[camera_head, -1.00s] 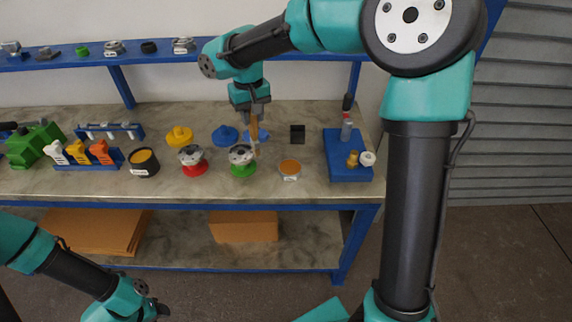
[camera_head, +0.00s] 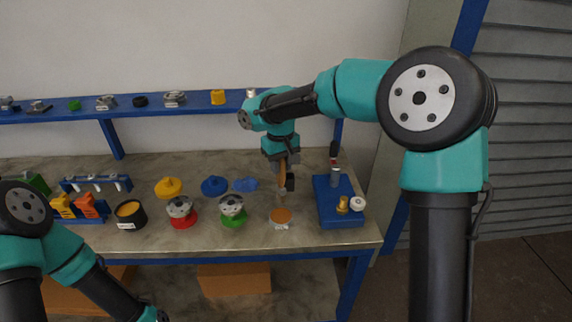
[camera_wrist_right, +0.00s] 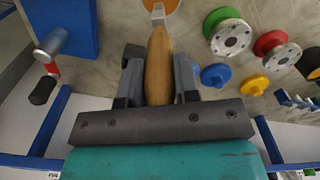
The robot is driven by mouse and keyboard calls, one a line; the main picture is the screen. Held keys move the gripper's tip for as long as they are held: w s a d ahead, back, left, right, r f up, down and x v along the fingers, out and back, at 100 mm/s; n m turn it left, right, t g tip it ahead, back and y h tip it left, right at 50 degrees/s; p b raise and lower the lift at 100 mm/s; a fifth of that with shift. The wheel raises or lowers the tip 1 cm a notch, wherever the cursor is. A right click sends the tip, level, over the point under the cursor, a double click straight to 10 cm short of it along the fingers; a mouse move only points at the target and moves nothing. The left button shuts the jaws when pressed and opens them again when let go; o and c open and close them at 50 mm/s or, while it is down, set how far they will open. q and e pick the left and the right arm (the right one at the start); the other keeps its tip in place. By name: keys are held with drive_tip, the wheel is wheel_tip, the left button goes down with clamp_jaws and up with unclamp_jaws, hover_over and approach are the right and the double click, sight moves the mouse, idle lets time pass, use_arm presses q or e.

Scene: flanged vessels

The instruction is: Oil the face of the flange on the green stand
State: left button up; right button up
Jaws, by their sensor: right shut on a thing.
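The flange (camera_head: 232,204) is a grey metal disc with bolt holes, lying face up on the green stand (camera_head: 233,221). It also shows in the wrist view (camera_wrist_right: 231,37), apart from my gripper. My right gripper (camera_head: 283,174) is shut on the wooden handle of a brush (camera_wrist_right: 158,65), held pointing down, to the right of and behind the green stand. The brush's pale ferrule (camera_wrist_right: 158,15) overlaps a shallow dish with an orange-brown surface (camera_head: 281,215) in the wrist view; its bristles are not clear. My left gripper is out of frame.
A similar flange on a red stand (camera_head: 181,219) is left of the green one. A dark tub (camera_head: 129,213) stands farther left. Yellow and blue pieces (camera_head: 214,186) lie behind.

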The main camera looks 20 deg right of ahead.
sight(280, 184)
drive_tip(key=shift+a, duration=0.15)
drive_tip(key=shift+f, duration=0.15)
drive_tip(key=shift+f, duration=3.5)
idle(0.5)
wheel_tip(280, 184, up, 7)
idle(1.1)
drive_tip(key=shift+r, duration=0.1)
idle(0.3)
drive_tip(key=shift+s+d+r+m, duration=0.35)
drive_tip(key=shift+s+d+m, duration=0.1)
drive_tip(key=shift+s+d, duration=0.15)
drive_tip(key=shift+s+d+r+m, duration=0.3)
drive_tip(key=shift+s+d+m, duration=0.2)
drive_tip(key=shift+s+d, duration=0.1)
drive_tip(key=shift+s+d+r+m, duration=0.35)
drive_tip(key=shift+s+d+m, duration=0.1)
drive_tip(key=shift+s+d, duration=0.15)
